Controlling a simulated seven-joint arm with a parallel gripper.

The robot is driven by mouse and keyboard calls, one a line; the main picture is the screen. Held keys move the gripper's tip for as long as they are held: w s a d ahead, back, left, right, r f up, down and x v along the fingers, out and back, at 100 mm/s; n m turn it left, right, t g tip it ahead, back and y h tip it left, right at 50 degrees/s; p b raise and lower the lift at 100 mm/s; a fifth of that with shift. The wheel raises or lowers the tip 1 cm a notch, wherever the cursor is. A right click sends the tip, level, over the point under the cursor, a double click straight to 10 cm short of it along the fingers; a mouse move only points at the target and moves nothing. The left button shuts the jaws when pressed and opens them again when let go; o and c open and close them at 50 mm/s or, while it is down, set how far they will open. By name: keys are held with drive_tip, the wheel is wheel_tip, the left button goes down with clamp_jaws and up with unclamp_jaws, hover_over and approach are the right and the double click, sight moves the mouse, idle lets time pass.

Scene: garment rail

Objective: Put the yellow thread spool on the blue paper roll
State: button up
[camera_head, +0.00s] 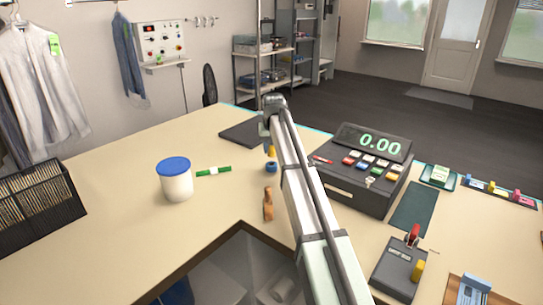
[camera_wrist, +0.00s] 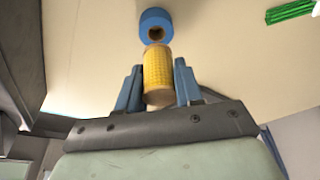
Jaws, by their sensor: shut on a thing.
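My gripper (camera_wrist: 158,88) is shut on the yellow thread spool (camera_wrist: 158,70), with one blue finger on each side of it in the wrist view. The blue paper roll (camera_wrist: 157,18) lies just beyond the spool's far end, its dark centre hole showing. In the head view the blue paper roll (camera_head: 271,167) is on the table, and a small part of the yellow spool (camera_head: 271,152) shows just above it in the picture, below my gripper (camera_head: 268,143). I cannot tell whether spool and roll touch. My arm hides part of this area.
A cash register (camera_head: 363,168) stands close right of my arm. A dark flat pad (camera_head: 241,133) lies behind left. A white tub with blue lid (camera_head: 176,180), a green strip (camera_head: 214,171) and a brown wooden item (camera_head: 268,204) are nearby. A black wire basket (camera_head: 38,208) stands left.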

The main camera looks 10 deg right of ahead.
sight(272, 155)
drive_tip(key=shift+f, duration=1.75)
drive_tip(key=shift+f, duration=0.1)
drive_tip(key=o, duration=1)
drive_tip(key=v, duration=1.2)
drive_tip(key=shift+a, duration=0.1)
